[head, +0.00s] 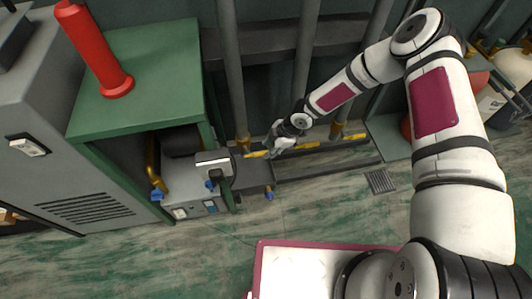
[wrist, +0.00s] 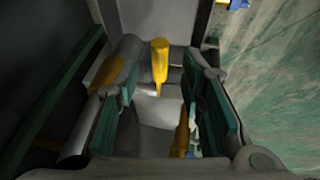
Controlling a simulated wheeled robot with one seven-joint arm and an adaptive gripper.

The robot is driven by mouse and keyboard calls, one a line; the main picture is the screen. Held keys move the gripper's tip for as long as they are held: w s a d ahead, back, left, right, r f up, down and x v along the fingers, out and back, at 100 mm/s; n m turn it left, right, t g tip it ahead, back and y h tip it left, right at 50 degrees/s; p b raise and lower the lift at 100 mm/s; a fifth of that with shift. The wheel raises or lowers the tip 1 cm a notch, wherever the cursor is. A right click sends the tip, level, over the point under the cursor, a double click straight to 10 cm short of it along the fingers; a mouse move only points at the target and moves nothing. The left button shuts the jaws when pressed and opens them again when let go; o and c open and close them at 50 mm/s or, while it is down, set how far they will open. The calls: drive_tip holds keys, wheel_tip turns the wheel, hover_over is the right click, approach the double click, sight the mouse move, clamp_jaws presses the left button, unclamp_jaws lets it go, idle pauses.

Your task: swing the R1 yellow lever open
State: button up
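My gripper (wrist: 160,78) is open in the wrist view, with green-padded fingers left and right. A yellow lever (wrist: 159,62) shows between the fingers near their tips, with a gap on both sides. Another yellow piece (wrist: 182,134) lies lower, beside the right finger and partly hidden by it. In the head view my gripper (head: 275,143) is low by the pipes, at a yellow bar (head: 305,146) near the floor, and covers part of it. No R1 label is readable, so I cannot tell which yellow piece is the R1 lever.
Vertical grey pipes (head: 232,75) stand behind the yellow parts. A green cabinet (head: 150,75) with a red cylinder (head: 95,48) on top stands left. A grey machine with a white-topped gauge (head: 213,162) sits in it, close to my gripper. The floor (head: 310,205) in front is clear.

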sight(264, 152)
drive_tip(key=shift+b+x, duration=0.4)
drive_tip(key=shift+x, duration=1.1)
clamp_jaws()
